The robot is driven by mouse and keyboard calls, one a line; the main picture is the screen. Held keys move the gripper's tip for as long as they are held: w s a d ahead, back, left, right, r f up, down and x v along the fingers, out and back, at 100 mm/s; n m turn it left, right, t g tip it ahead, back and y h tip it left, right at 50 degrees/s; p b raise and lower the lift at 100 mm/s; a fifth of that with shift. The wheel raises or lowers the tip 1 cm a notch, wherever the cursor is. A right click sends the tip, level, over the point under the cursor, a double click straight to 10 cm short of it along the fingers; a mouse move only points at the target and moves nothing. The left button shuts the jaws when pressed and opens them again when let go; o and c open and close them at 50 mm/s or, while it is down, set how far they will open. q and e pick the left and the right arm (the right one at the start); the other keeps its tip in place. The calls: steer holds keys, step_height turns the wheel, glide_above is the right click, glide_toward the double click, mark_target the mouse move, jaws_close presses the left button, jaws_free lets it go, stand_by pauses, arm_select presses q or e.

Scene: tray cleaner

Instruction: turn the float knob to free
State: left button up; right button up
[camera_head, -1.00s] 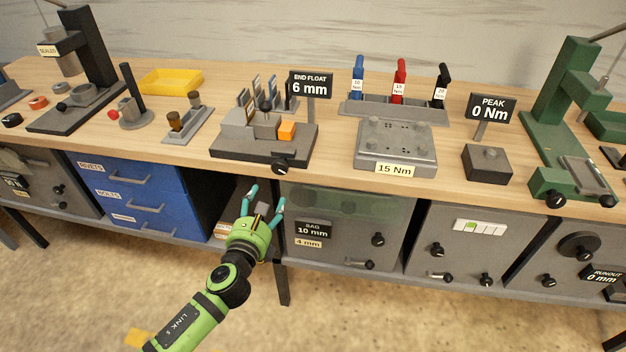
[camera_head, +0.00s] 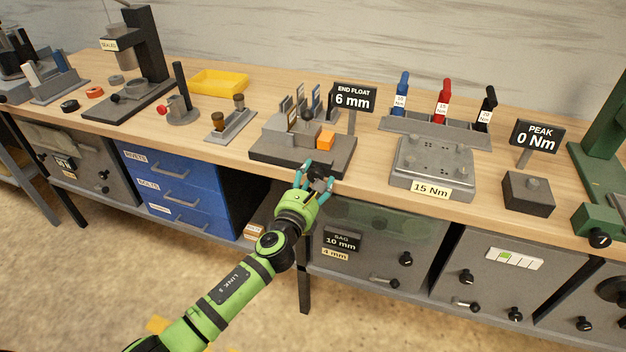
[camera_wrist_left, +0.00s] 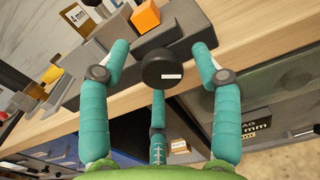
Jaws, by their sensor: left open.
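The float knob is a round black knob (camera_wrist_left: 165,69) with a small white mark on its face, on the front of the dark grey end float fixture (camera_head: 275,157). In the head view the knob is mostly hidden by my fingers. The END FLOAT sign (camera_head: 354,97) above the fixture reads 6 mm. My left gripper (camera_head: 316,177) is open in front of the fixture. In the left wrist view its teal fingers (camera_wrist_left: 160,58) stand around the knob, one on each side and one below. A gap shows at the sides; contact with the lower finger is unclear.
An orange block (camera_head: 326,140) sits on top of the fixture, with upright plates behind it. A grey 15 Nm plate (camera_head: 432,163) stands to the right. The blue drawer cabinet (camera_head: 180,185) and the grey SAG cabinet (camera_head: 365,250) are below the bench top.

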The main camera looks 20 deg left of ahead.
arm_select(q)
steer(key=c, duration=1.1)
steer(key=shift+r, duration=0.1)
steer(key=shift+c, duration=0.2)
steer(key=shift+n, duration=0.4)
steer(key=n, duration=0.4)
steer(key=shift+r+n, duration=0.1)
steer(key=shift+n, duration=0.2)
steer(key=n, duration=0.6)
steer(key=shift+a+r+b, duration=0.1)
steer(key=shift+a+b, duration=0.05)
steer(key=shift+b, duration=0.25)
steer(key=n, duration=0.6)
steer(key=shift+n, duration=0.4)
steer(key=n, duration=0.5)
steer(key=shift+n, duration=0.4)
steer(key=shift+f, duration=0.2)
